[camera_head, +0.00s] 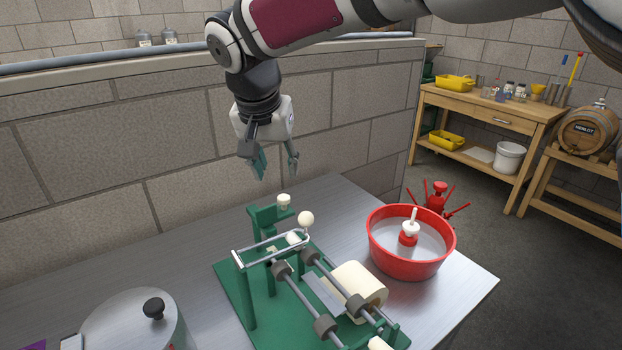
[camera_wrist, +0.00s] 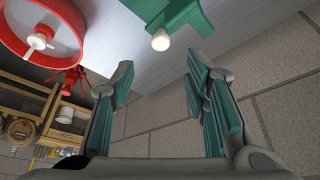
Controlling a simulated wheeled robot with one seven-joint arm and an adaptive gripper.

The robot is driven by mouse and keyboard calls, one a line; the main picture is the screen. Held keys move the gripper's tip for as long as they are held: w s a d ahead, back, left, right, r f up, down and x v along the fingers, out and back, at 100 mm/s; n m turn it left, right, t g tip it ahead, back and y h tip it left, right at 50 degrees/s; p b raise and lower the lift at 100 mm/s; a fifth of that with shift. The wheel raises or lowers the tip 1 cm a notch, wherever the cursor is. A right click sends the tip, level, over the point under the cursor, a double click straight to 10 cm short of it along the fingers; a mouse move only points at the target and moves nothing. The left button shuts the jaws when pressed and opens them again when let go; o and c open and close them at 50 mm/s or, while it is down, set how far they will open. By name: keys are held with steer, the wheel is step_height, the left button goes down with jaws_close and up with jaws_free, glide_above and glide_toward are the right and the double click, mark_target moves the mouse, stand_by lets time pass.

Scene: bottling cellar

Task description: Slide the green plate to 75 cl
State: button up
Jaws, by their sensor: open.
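A green bottle labeller stands on the metal table, with a flat green base (camera_head: 232,290), grey rollers and a cream label roll (camera_head: 356,288). At its far end is a green upright plate (camera_head: 262,222) with a white knob (camera_head: 284,200) on top. In the wrist view I see green parts (camera_wrist: 180,10) and a white knob (camera_wrist: 161,41). I cannot read any 75 cl mark. My gripper (camera_head: 276,172) is open and empty, above and slightly left of the knob, apart from it. Its teal-padded fingers also show in the wrist view (camera_wrist: 160,85).
A red basin (camera_head: 388,258) with a white-topped red piece in it stands right of the labeller, with a red spoked tool (camera_head: 438,196) behind. A steel pot (camera_head: 120,325) is at front left. A block wall (camera_head: 90,170) runs behind the table (camera_head: 180,250).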

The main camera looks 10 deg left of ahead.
mark_target(283, 196)
steer(key=x, duration=0.9)
steer(key=shift+f, duration=0.15)
steer(key=shift+a, duration=0.1)
jaws_close()
